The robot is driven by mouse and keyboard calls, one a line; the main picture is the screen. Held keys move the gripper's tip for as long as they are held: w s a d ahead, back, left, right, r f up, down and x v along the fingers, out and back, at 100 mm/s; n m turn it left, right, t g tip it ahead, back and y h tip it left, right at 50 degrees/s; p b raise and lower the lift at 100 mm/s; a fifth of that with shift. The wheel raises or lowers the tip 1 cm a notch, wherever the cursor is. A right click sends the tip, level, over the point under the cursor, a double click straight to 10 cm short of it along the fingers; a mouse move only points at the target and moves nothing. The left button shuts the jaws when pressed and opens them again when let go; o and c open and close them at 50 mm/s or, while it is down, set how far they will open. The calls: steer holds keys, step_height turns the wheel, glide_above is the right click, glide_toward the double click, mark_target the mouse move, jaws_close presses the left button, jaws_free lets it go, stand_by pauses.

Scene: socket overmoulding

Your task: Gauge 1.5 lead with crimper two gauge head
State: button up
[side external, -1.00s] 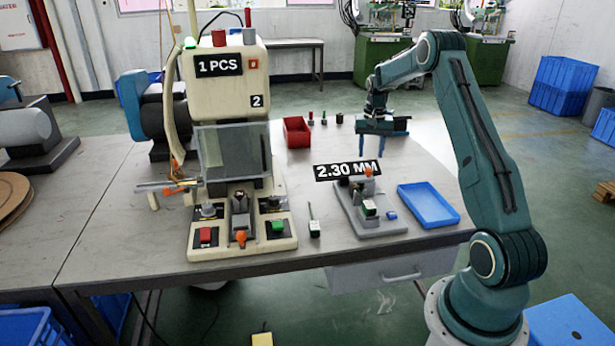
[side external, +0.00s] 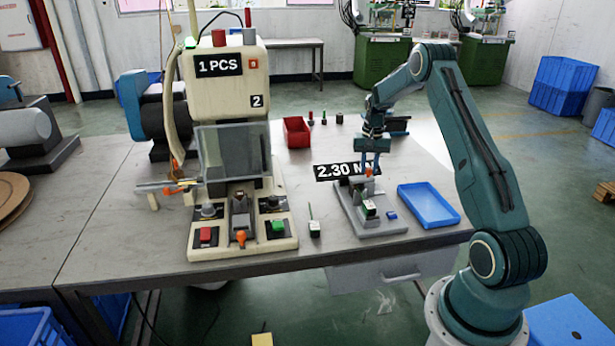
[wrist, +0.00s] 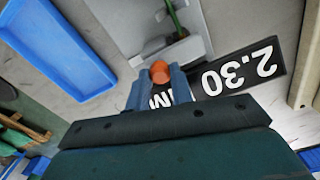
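The gauge (side external: 372,222), a grey fixture with an orange knob (side external: 369,172) on top, stands on the table under a black "2.30 MM" readout (side external: 335,171). My gripper (side external: 371,168) is right above the knob, pointing down. In the wrist view the orange knob (wrist: 160,72) sits at the tips of the two blue fingers (wrist: 158,88), which stand apart either side of it; a firm grip is not evident. A green-and-white part (side external: 368,208) rests on the gauge's front. Another lead with a thin green wire (side external: 314,228) stands on the table left of the gauge.
The cream press (side external: 230,120) marked "1 PCS" stands left, with a clear guard and buttons. An empty blue tray (side external: 428,205) lies right of the gauge. A red bin (side external: 296,132) and small dark parts are behind. A small blue piece (side external: 391,215) lies by the gauge.

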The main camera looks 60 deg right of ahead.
jaws_close()
steer(key=shift+s+d, duration=1.7)
steer(key=o, duration=0.6)
jaws_free()
steer(key=shift+d, duration=0.1)
steer(key=shift+c, duration=0.2)
steer(key=shift+o, duration=0.8)
steer(key=shift+r, duration=0.1)
